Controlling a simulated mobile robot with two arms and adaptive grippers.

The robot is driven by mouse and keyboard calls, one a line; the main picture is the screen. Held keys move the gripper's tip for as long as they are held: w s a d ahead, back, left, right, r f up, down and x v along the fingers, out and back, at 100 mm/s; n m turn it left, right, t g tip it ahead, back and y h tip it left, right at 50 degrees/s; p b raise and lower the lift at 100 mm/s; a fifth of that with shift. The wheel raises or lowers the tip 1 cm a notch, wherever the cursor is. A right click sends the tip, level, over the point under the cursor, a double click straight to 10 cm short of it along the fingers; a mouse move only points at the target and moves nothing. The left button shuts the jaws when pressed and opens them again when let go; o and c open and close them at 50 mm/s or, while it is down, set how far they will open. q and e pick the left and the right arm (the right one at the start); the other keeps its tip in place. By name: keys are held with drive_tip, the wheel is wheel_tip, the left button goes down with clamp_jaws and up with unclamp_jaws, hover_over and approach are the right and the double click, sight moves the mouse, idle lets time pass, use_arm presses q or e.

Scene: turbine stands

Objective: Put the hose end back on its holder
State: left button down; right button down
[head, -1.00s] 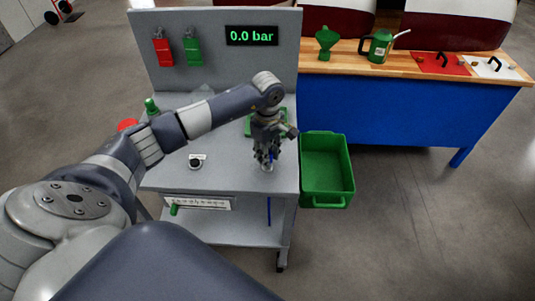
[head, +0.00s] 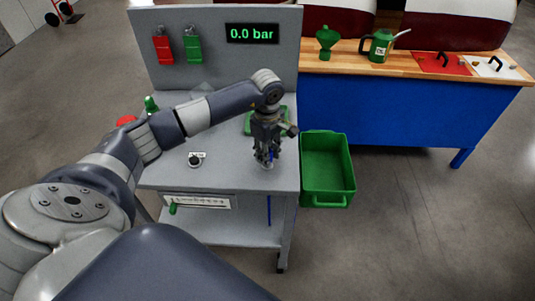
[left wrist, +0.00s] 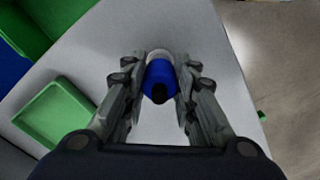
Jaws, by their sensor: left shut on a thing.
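My left gripper (head: 266,156) is over the front right part of the grey bench top (head: 225,172), pointing down. In the left wrist view the gripper (left wrist: 160,98) is shut on the blue hose end (left wrist: 160,78), which has a dark tip towards the camera. A pale round piece (left wrist: 158,55) shows at the far end of the blue part; I cannot tell whether it is the holder or a collar of the hose end. Part of a blue hose (head: 269,210) hangs below the bench top. My right gripper is not in view.
A green tray (head: 251,133) lies on the bench behind the gripper. A green bin (head: 349,170) is at the bench's right side. A black knob (head: 195,161) is left of the gripper. The panel display (head: 252,34) reads 0.0 bar.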

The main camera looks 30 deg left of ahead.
use_arm(q)
drive_tip(key=shift+s+d+f, duration=0.1)
drive_tip(key=shift+s+f, duration=0.2)
drive_tip(key=shift+f, duration=0.2)
drive_tip(key=c, duration=1.5)
unclamp_jaws()
drive_tip(key=o, duration=0.3)
drive_tip(key=shift+w+f, duration=0.1)
drive_tip(key=shift+w, duration=0.25)
drive_tip(key=shift+o, duration=0.7)
drive_tip(key=shift+s+r, duration=0.1)
drive_tip(key=shift+r, duration=0.1)
drive_tip(key=shift+r, duration=0.15)
